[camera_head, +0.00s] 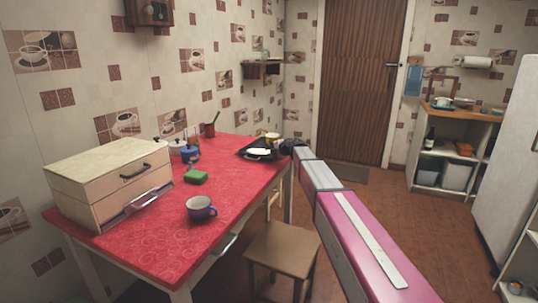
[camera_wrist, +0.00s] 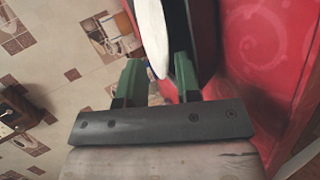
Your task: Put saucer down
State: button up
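A white saucer (camera_head: 258,153) shows at the far end of the red table, at the level of the black tray (camera_head: 243,154). My gripper (camera_head: 288,148) reaches it from the right, small and partly hidden by my arm in the head view. In the wrist view the saucer (camera_wrist: 154,35) is seen nearly edge-on, with its rim between the green fingertips of my gripper (camera_wrist: 159,75). The fingers appear closed on the rim, one on each face. The dark tray lies close to the right finger. I cannot tell whether the saucer touches the tray.
A stool (camera_head: 283,250) stands by the near side. The tabletop's middle is mostly clear.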

jog(key=s+d+r+m+t+h, duration=0.1)
jog(key=s+d+r+m+t, duration=0.2)
jog(key=d, duration=0.4)
jog(key=s+d+r+m+t+h, duration=0.1)
jog(key=s+d+m+t+h, duration=0.1)
jog(key=s+d+m+t, duration=0.4)
jog(key=s+d+f+m+g+h, duration=0.2)
jog(key=s+d+f+m+h, duration=0.35)
jog(key=d+m, duration=0.2)
jog(key=s+d+f+m+g+h, duration=0.3)
jog(key=s+d+f+m+h, duration=0.25)
jog(key=d+f, duration=0.2)
jog(key=s+f+m+g+y, duration=0.1)
jog(key=s+f+g, duration=0.3)
jog(key=s, duration=0.4)
jog(key=s+a+f+m+g+y, duration=0.1)
jog(key=s+f+m+g, duration=0.2)
jog(key=s, duration=0.6)
jog(key=s+f+m+g+y, duration=0.1)
jog(key=s+f+m+g, duration=0.1)
jog(key=s+f+g, duration=0.3)
jog(key=s+f, duration=0.2)
jog(key=s, duration=0.2)
jog(key=shift+a+y, duration=0.3)
jog(key=shift+a, duration=0.1)
